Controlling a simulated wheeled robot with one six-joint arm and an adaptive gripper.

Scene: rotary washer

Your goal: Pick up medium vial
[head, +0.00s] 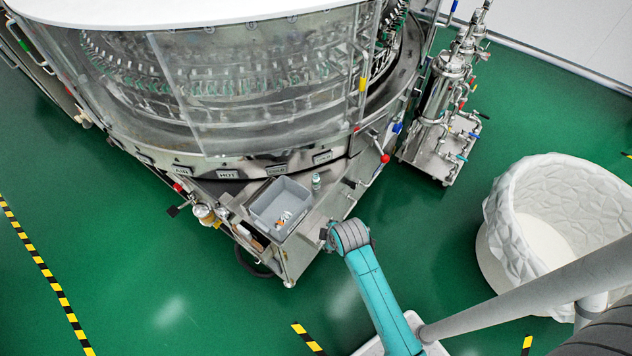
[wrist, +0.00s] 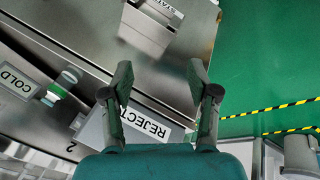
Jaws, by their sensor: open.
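In the wrist view the vial (wrist: 64,82) is at the left, beside the COLD label. My gripper (wrist: 158,82) is open, its two fingers apart with nothing between them. The vial lies to the left of the fingers and apart from them. In the head view my arm's end is at the worktop's right edge, and the fingers are hard to make out.
A grey bin (head: 279,205) with a few small white and orange items stands on the steel worktop (head: 303,240). The round washer with clear panels (head: 260,85) rises behind. A white textured tub (head: 510,235) stands at the right.

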